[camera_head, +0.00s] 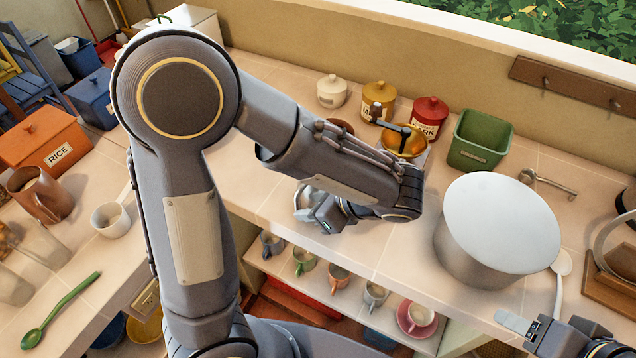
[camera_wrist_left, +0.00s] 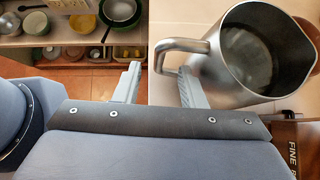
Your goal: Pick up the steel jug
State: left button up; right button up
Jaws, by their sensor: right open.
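The steel jug (camera_wrist_left: 262,55) stands upright and open-topped in the left wrist view, with its handle (camera_wrist_left: 182,46) pointing left. My left gripper (camera_wrist_left: 158,85) is open, its two fingers apart, just by the handle. The handle's outer bend shows near the gap between the fingertips; I cannot tell whether it touches them. In the head view my left gripper (camera_head: 322,212) is over the counter's front edge, and my arm hides most of the jug's surroundings. My right gripper (camera_head: 530,332) is at the lower right, partly cut off, open and empty.
A large pale pot (camera_head: 490,265) stands right of my left gripper. A green bin (camera_head: 480,140), canisters (camera_head: 378,98) and a copper-coloured bowl (camera_head: 403,142) stand behind. Several cups (camera_head: 338,278) sit on the shelf below. A dark box (camera_wrist_left: 298,140) is near the jug.

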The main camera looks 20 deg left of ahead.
aim_at(298, 206)
pick_arm(q)
jog(key=x, duration=0.4)
jog(key=shift+a+f+p, duration=0.15)
jog(key=shift+a+p, duration=0.15)
jog(key=shift+a, duration=0.15)
grip_shut()
dwell(1.0)
